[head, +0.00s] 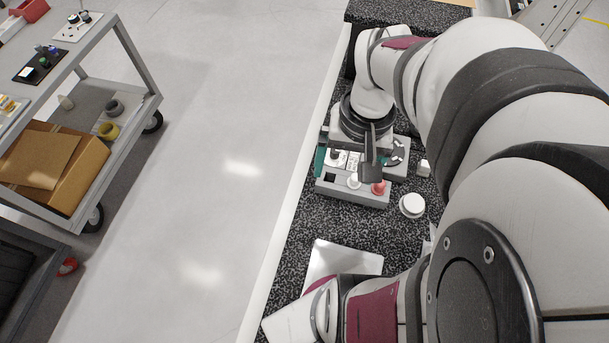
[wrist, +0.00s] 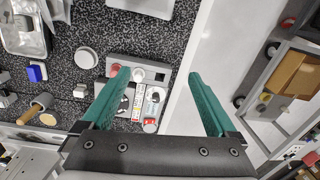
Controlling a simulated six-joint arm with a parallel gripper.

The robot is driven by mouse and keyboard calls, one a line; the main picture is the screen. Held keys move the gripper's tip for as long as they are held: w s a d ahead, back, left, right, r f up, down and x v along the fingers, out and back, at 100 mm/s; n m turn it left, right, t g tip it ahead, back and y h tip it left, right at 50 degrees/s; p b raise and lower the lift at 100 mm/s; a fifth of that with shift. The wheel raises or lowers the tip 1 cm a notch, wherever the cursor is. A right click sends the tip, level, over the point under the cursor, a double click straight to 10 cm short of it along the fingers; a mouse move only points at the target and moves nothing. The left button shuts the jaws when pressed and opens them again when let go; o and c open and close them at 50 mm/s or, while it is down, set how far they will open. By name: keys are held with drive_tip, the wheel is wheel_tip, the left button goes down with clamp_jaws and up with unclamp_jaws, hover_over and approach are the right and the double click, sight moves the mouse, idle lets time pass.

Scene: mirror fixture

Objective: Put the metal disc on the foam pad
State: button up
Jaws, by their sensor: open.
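My gripper (wrist: 159,76) is open and empty, its two green fingers wide apart in the wrist view. It hangs above the grey fixture block (wrist: 161,77), whose red knob (wrist: 115,68) and white round part (wrist: 138,75) show between or near the fingers. A pale round disc (wrist: 87,58) lies apart on the dark speckled worktop, outside the fingers; it also shows in the head view (head: 412,205). I cannot tell for sure if it is the metal disc. I cannot pick out the foam pad with certainty. In the head view my arm hides part of the fixture.
A silver tray (head: 340,260) lies on the worktop nearer the head camera. A grey cart (head: 128,85) with cardboard boxes stands across the pale floor.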

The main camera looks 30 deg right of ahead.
drive_tip(key=s+a+r+n, duration=0.1)
drive_tip(key=s+a, duration=0.2)
drive_tip(key=a, duration=0.4)
drive_tip(key=s+a+r+y, duration=0.1)
drive_tip(key=s+a, duration=0.2)
drive_tip(key=a, duration=0.4)
drive_tip(key=shift+s+r+n, duration=0.2)
drive_tip(key=shift+n, duration=0.2)
drive_tip(key=shift+a, duration=0.1)
